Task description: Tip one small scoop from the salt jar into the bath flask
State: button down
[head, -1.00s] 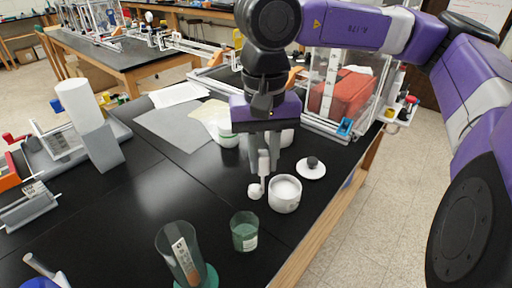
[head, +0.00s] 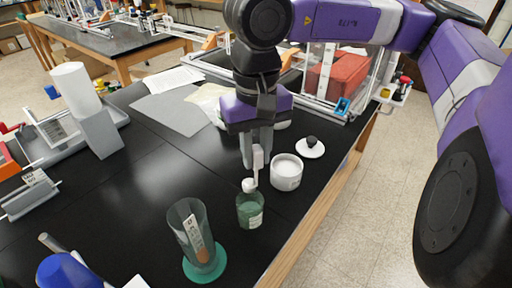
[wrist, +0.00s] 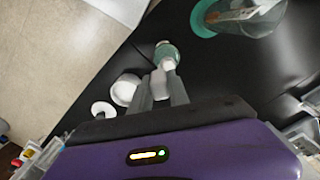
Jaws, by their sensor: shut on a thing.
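My gripper (head: 258,158) is shut on a white scoop (head: 255,172), pointing down. The scoop's small white bowl (head: 249,185) is at the mouth of the small green glass flask with a white label (head: 250,211), apparently the bath flask. The flask also shows in the wrist view (wrist: 168,50), with the scoop bowl overlapping its edge. I cannot tell whether the bowl touches the rim or what it holds. The white salt jar (head: 286,175) stands open just behind and right of the flask, with white salt inside. It also shows in the wrist view (wrist: 124,90).
A white lid with a dark knob (head: 310,148) lies behind the jar, near the table edge. A tall clear cylinder on a green base (head: 188,222) stands front left of the flask. A grey mat (head: 175,112) lies behind; the black table's middle left is clear.

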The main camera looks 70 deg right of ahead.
jog(key=shift+f, duration=0.9)
jog(key=shift+w+a+r+g+h+p, duration=0.15)
jog(key=shift+w+a+g+h+p, duration=0.15)
jog(key=shift+p, duration=0.1)
jog(key=w+a+f+g+h+p, duration=0.3)
jog(key=w+a+f+g+h, duration=0.2)
jog(key=g+h, duration=0.5)
jog(key=shift+w+a+g, duration=0.3)
jog(key=shift+w+a, duration=0.45)
jog(key=shift+w, duration=0.1)
jog(key=shift+f, duration=0.1)
dwell(0.7)
